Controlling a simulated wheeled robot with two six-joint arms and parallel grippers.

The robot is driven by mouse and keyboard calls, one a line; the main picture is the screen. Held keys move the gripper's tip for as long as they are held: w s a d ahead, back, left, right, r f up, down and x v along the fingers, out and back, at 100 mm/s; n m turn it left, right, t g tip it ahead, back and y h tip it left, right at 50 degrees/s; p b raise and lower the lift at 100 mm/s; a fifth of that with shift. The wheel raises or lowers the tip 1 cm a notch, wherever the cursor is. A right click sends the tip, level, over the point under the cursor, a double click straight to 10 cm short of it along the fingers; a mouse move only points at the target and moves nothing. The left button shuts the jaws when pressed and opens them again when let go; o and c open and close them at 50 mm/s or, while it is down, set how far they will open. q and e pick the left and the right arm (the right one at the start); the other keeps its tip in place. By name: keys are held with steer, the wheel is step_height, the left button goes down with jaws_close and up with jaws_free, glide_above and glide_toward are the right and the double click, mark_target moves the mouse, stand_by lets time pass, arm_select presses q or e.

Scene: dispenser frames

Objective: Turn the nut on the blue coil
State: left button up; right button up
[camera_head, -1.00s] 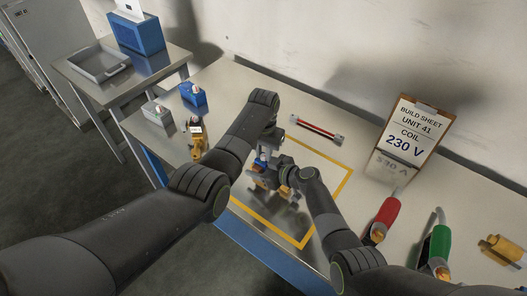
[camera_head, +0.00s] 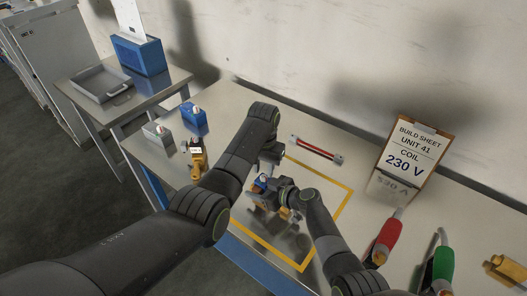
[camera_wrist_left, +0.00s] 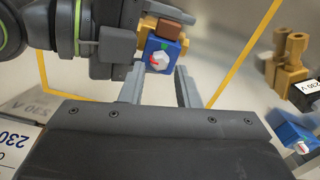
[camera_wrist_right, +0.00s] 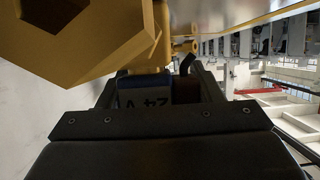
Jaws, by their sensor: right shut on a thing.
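The blue coil (camera_wrist_left: 163,52) shows in the left wrist view with a white and red round nut (camera_wrist_left: 158,61) on its near face and a brown block beside it. It sits on a brass-coloured valve body. In the head view the coil (camera_head: 260,182) is partly hidden by my arms. My right gripper (camera_head: 270,192) is shut on the coil; the right wrist view shows its label reading 24 V (camera_wrist_right: 148,103) upside down between the fingers. My left gripper (camera_wrist_left: 161,88) is open, its fingers either side of the nut and apart from it.
A 230 V sheet (camera_head: 414,152) stands at the back right. A brass valve (camera_head: 197,160), a second blue coil (camera_head: 194,120) and a grey coil (camera_head: 160,138) stand left. Red (camera_head: 385,240) and green (camera_head: 441,264) handled tools stand right. A red-black bar (camera_head: 316,150) lies behind.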

mark_target(264, 176)
arm_select(q)
step_height(264, 176, up, 10)
steer(key=shift+f, duration=0.25)
arm_select(e)
steer(key=o, duration=1.5)
steer(key=shift+c, duration=0.2)
